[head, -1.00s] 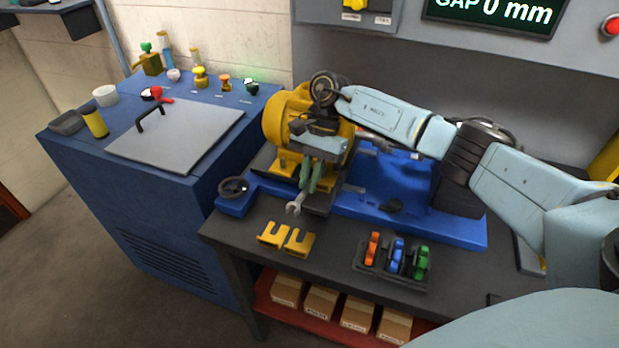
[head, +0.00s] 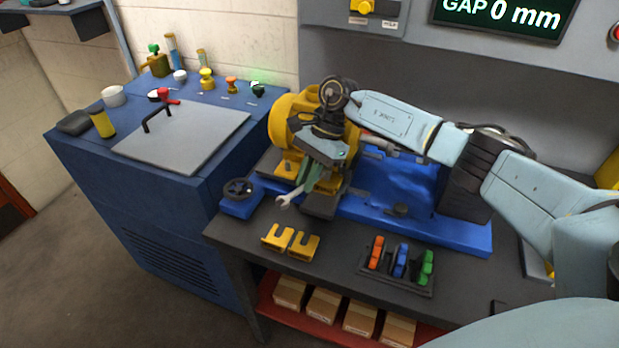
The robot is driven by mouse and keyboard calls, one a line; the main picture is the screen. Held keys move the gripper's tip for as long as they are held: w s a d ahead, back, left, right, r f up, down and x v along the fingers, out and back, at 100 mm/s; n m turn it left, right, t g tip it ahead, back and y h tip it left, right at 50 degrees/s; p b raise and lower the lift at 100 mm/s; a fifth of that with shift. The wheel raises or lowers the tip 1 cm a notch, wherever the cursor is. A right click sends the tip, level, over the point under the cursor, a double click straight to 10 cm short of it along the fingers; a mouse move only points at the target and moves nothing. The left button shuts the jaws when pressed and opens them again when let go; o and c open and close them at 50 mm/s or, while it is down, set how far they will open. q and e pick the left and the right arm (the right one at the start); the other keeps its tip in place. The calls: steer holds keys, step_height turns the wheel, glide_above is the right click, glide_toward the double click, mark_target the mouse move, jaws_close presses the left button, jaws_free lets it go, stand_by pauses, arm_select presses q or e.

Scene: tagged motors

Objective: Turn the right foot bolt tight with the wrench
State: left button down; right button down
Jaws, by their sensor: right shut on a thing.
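My right gripper (head: 318,172) is shut on the wrench (head: 287,201) in front of the yellow motor (head: 285,125). The wrench's silver open end sticks out to the lower left of the fingers, above the dark motor base. The motor stands at the left end of the blue bed (head: 410,222). My gripper and wrist cover the motor's right side and its right foot. I cannot make out the right foot bolt, nor whether the wrench touches it. My left gripper is not in view.
A black handwheel (head: 238,188) is at the bed's left. A screen (head: 505,15) reads GAP 0 mm.

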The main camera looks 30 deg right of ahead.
steer(key=shift+w+a+m+t, duration=0.1)
steer(key=shift+w+m+t, duration=0.25)
steer(key=shift+m, duration=0.35)
steer(key=shift+w, duration=0.15)
steer(key=shift+w+m+t, duration=0.55)
steer(key=shift+w+m, duration=0.05)
steer(key=shift+m, duration=0.6)
steer(key=shift+w+p, duration=0.1)
steer(key=shift+p, duration=0.2)
